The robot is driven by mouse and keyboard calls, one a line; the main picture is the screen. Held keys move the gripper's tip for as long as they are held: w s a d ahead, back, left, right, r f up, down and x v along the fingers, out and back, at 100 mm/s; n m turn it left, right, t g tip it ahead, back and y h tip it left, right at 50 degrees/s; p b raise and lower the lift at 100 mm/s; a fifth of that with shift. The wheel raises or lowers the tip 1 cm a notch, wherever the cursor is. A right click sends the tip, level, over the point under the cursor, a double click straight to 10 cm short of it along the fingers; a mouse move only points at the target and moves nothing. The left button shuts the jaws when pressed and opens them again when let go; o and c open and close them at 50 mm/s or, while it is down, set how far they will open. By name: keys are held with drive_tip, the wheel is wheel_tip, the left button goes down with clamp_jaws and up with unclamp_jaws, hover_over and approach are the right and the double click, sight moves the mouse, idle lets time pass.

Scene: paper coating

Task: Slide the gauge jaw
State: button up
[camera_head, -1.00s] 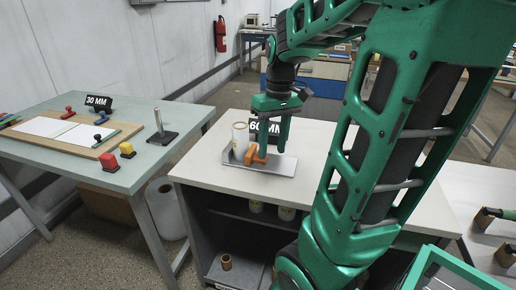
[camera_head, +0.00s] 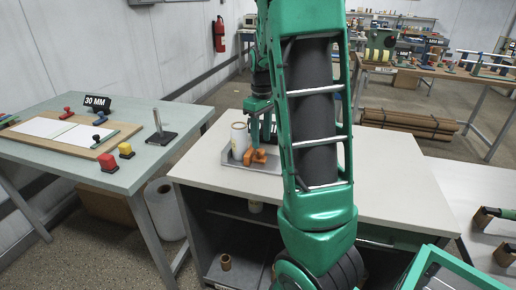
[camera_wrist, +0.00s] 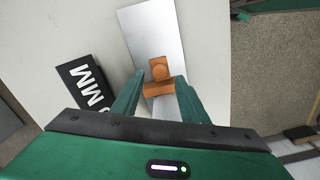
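The gauge is a flat grey metal plate (camera_head: 232,162) on the white-topped middle table, with an orange jaw (camera_head: 261,158) on it. In the wrist view the jaw (camera_wrist: 158,88) lies on the plate (camera_wrist: 148,35), between and just beyond the fingertips. My gripper (camera_head: 263,141) is above the jaw in the head view, fingers pointing down. In the wrist view my gripper (camera_wrist: 160,78) shows two green fingers apart with a gap on both sides of the jaw; contact is not visible. My arm hides the plate's right part in the head view.
A black sign with white letters (camera_wrist: 85,88) stands close beside the gauge. A side table (camera_head: 60,160) at left holds a board, coloured blocks and a 30 MM sign (camera_head: 97,102). The middle tabletop's right side (camera_head: 395,175) is clear.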

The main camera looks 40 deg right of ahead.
sight(261, 150)
drive_tip(key=shift+f, duration=2.1)
clamp_jaws()
